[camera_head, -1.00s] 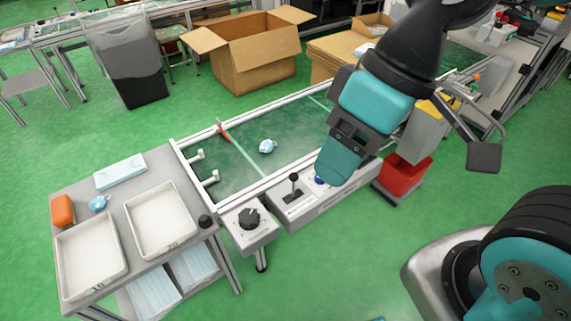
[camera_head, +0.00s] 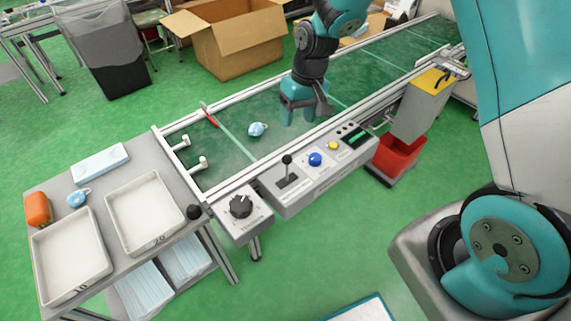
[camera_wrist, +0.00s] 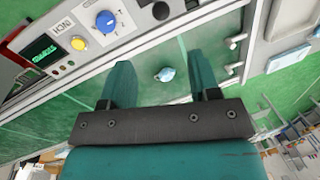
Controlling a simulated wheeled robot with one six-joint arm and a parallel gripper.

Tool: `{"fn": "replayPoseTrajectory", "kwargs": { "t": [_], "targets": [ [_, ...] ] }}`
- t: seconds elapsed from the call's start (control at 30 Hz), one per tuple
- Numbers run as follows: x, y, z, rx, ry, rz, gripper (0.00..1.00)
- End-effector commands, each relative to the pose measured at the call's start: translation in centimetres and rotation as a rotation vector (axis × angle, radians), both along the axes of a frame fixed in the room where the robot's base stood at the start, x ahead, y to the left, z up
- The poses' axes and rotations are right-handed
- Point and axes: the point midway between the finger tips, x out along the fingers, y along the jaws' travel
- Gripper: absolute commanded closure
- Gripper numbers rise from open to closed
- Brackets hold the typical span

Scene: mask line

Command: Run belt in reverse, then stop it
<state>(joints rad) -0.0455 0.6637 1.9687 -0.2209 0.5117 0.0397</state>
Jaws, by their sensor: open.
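The green conveyor belt (camera_head: 225,161) runs from lower left to upper right, with a small light-blue item (camera_head: 257,129) lying on it. That item also shows in the wrist view (camera_wrist: 165,74). A black rotary knob (camera_head: 240,206) sits on a box at the near left end. My gripper (camera_head: 300,118) hangs open and empty over the belt, apart from the controls. In the wrist view its fingers (camera_wrist: 163,88) stand wide apart.
A grey side table (camera_head: 119,184) at left holds two white trays, an orange item (camera_head: 37,208), a light-blue box (camera_head: 100,158) and another blue item (camera_head: 78,197). A red bin (camera_head: 397,157) stands below the panel's right end. An open cardboard box (camera_head: 230,45) stands behind the belt.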

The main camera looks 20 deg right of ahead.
Motion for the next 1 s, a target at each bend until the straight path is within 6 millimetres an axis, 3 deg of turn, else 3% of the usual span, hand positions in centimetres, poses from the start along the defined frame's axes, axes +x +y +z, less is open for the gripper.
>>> {"fn": "replayPoseTrajectory", "kwargs": {
  "t": [0.6, 0.8, 1.0],
  "targets": [
    [-0.5, 2.7, -13.0, 0.000, 0.004, 0.005, 0.44],
    [-0.5, 3.1, -15.1, 0.000, 0.001, 0.004, 0.44],
    [-0.4, 3.2, -15.6, 0.000, -0.001, 0.004, 0.44]
  ]
}}
